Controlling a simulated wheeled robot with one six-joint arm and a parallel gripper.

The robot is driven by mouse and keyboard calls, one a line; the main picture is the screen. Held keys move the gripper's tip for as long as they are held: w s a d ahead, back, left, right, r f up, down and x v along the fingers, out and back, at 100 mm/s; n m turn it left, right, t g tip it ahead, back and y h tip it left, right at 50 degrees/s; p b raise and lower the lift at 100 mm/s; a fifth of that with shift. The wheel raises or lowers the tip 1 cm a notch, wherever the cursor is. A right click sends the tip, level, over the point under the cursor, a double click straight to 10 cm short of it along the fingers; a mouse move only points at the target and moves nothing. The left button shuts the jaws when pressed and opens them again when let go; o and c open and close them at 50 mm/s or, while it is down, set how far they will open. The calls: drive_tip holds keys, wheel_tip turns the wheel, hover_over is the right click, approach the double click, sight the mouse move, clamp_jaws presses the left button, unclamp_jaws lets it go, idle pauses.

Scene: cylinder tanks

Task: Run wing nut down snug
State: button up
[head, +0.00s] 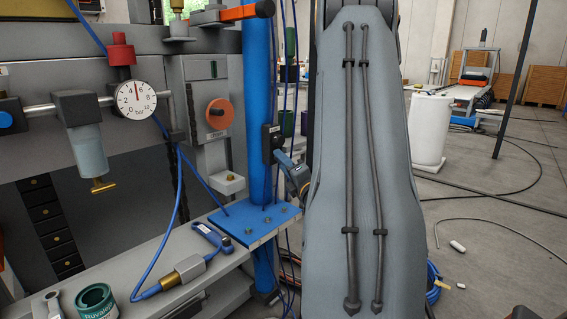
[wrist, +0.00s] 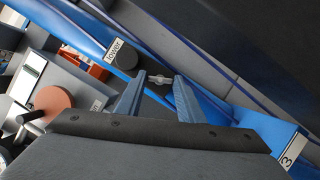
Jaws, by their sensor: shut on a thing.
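The wing nut (wrist: 159,79) is small and pale metal. In the wrist view it shows between the tips of the two blue-grey fingers of my gripper (wrist: 160,78), which is shut on it. Behind it is a dark clamp part with a round black knob (wrist: 124,54) and a white label beside it. The clamp (head: 271,143) shows in the head view as a black block against the tall blue cylinder (head: 257,90). My arm hides most of my gripper in that view, and the wing nut cannot be made out there. How tightly the nut sits cannot be seen.
A blue plate (head: 255,222) with bolts surrounds the cylinder low down. Thin blue hoses hang close to the cylinder. A pressure gauge (head: 136,99) and an orange knob (head: 219,113) stand at left. A hose fitting (head: 183,272) lies on the bench.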

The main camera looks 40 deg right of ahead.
drive_tip(key=m+p, duration=0.2)
drive_tip(key=m+g+p, duration=0.1)
drive_tip(key=m+p, duration=0.1)
drive_tip(key=m+g+p, duration=0.1)
drive_tip(key=m, duration=0.1)
drive_tip(key=shift+r+p, duration=0.3)
drive_tip(key=shift+p, duration=0.1)
drive_tip(key=shift+m+g, duration=0.3)
drive_tip(key=shift+m, duration=0.1)
drive_tip(key=o, duration=0.8)
drive_tip(key=v, duration=0.8)
drive_tip(key=shift+w, duration=0.1)
